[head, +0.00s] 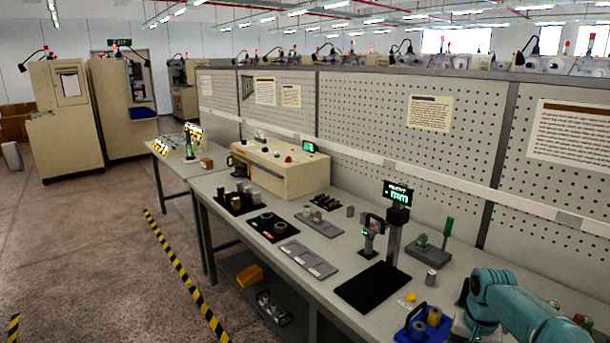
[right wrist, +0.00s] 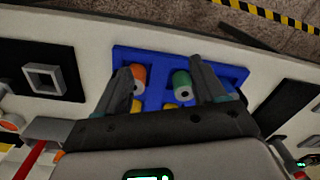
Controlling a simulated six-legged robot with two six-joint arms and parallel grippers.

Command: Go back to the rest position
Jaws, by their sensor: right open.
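My right arm (head: 520,310), teal, comes in at the lower right of the head view; its gripper is mostly cut off at the bottom edge. In the right wrist view my right gripper (right wrist: 163,80) is open with its dark fingers spread over a blue tray (right wrist: 153,53). An orange-ended spindle (right wrist: 139,76) is by the left finger and a green one (right wrist: 182,84) by the right finger. Nothing shows clamped between the fingers. Whether a finger touches a spindle I cannot tell. My left gripper is not in view.
The long workbench (head: 345,252) holds a black mat (head: 372,287), a display post (head: 395,235), grey trays (head: 308,259) and a beige machine (head: 280,166). A small metal cylinder (head: 431,278) stands near my right arm. A pegboard wall (head: 400,130) runs behind.

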